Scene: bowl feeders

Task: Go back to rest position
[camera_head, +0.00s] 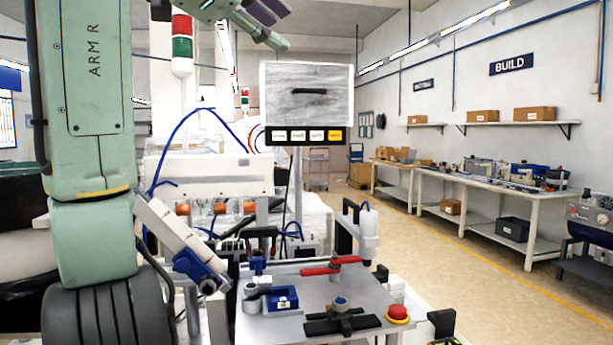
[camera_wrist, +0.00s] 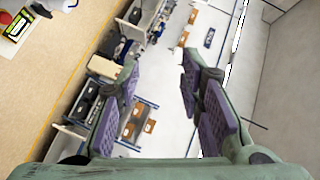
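My gripper (camera_wrist: 162,68) shows in the wrist view with its two green fingers and purple pads spread wide apart. Nothing is between the pads. In the head view, part of my gripper (camera_head: 272,24) shows at the top edge, raised high above the work table and clear of it. My green arm, marked "ARM R", fills the left side of the head view.
A grey work table (camera_head: 285,327) stands in front, with a blue fixture (camera_head: 283,299), a red-handled part (camera_head: 332,266) and a red button (camera_head: 398,313). A screen (camera_head: 307,93) and a red-green signal light (camera_head: 182,48) rise behind. The floor (camera_head: 440,262) at right is clear.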

